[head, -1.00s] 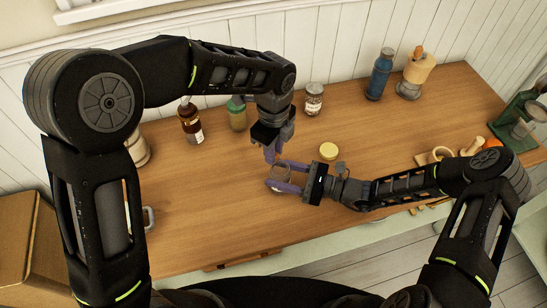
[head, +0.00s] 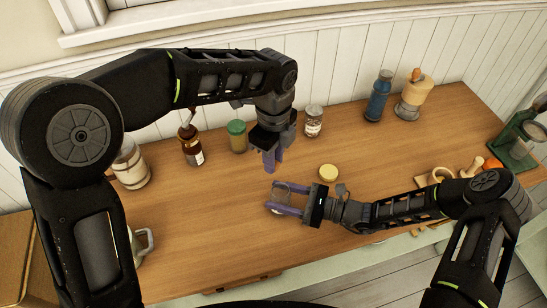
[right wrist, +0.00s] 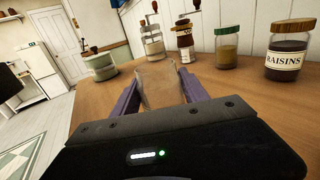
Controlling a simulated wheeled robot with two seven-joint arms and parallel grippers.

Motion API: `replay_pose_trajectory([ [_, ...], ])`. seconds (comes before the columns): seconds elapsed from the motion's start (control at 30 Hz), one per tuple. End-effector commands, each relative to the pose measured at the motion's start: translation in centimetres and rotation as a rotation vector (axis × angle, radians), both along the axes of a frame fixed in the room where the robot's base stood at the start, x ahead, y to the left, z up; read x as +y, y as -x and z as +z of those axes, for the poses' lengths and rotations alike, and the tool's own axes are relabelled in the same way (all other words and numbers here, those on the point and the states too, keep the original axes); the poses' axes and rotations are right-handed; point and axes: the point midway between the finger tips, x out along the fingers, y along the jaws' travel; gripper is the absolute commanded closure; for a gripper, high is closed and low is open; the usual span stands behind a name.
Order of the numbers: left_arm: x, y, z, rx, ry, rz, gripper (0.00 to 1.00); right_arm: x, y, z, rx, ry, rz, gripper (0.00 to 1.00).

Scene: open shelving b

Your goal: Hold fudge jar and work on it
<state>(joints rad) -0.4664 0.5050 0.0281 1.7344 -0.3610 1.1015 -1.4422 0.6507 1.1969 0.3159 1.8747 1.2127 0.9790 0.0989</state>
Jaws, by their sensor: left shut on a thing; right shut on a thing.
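A clear glass jar (head: 283,206), which I take for the fudge jar, is between the fingers of my right gripper (head: 277,198). The jar also shows as a see-through shape in the right wrist view (right wrist: 157,82); no label can be read. My right gripper is shut on it, close to the tabletop. My left gripper (head: 269,166) points down, apart from the jar and beyond it. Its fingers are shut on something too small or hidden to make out. A round yellow lid-like disc (head: 328,172) is on the table, right of my left gripper.
The wooden table (head: 205,235) is clear in front of the jar.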

Motion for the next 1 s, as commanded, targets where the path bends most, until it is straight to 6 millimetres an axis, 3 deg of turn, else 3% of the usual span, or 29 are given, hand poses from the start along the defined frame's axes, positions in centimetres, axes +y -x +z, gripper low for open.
replay_pose_trajectory([
  [0.13,0.0,0.0,1.0,-0.002,0.001,-0.001,1.0,0.0,0.0,0.0,0.0,0.0,0.0,1.0],
  [0.47,0.0,0.0,0.7,0.001,-0.001,0.0,1.0,0.0,0.0,0.0,0.0,0.0,0.0,1.0],
  [1.0,0.0,0.0,-4.4,0.001,-0.002,0.0,1.0,0.0,0.0,0.0,0.0,0.0,0.0,1.0],
])
